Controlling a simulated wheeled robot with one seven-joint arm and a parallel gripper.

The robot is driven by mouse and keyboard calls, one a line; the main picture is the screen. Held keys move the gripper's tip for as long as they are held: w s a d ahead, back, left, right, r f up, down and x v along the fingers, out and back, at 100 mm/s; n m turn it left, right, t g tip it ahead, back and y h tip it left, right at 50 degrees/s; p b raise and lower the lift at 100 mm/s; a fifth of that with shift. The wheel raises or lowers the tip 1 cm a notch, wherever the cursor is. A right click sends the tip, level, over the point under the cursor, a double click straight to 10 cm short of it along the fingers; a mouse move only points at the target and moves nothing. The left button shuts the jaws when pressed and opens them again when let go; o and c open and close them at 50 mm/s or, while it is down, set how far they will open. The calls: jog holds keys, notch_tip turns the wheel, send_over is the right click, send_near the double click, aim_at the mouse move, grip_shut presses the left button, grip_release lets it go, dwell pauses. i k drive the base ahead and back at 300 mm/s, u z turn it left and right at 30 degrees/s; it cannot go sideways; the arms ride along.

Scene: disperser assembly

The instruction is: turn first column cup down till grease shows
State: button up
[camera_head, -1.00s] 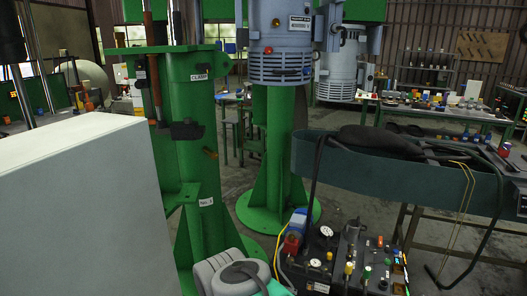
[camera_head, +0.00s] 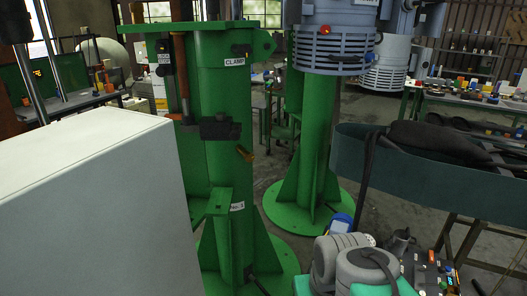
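The first column (camera_head: 222,120) is a green post left of the middle, with a "CLAMP" label (camera_head: 236,61) near its top and a tag (camera_head: 237,206) lower down, partly readable as No. 1. A small brass-coloured part (camera_head: 245,153) sticks out from its right side, tilted; it looks like the cup, but it is too small to be sure. No grease can be made out on it. Grey rounded links of my arm with teal parts show at the bottom right of the middle, in front of the column's base. My gripper is not in view.
A big white box (camera_head: 90,180) blocks the lower left. A second green column (camera_head: 315,140) with a grey motor (camera_head: 332,40) stands behind to the right. Open floor shows between the columns and the bench.

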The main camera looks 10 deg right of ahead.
aim_at(249, 156)
jog(key=u, duration=0.5)
jog(key=i, duration=0.85)
jog(key=u, duration=0.8)
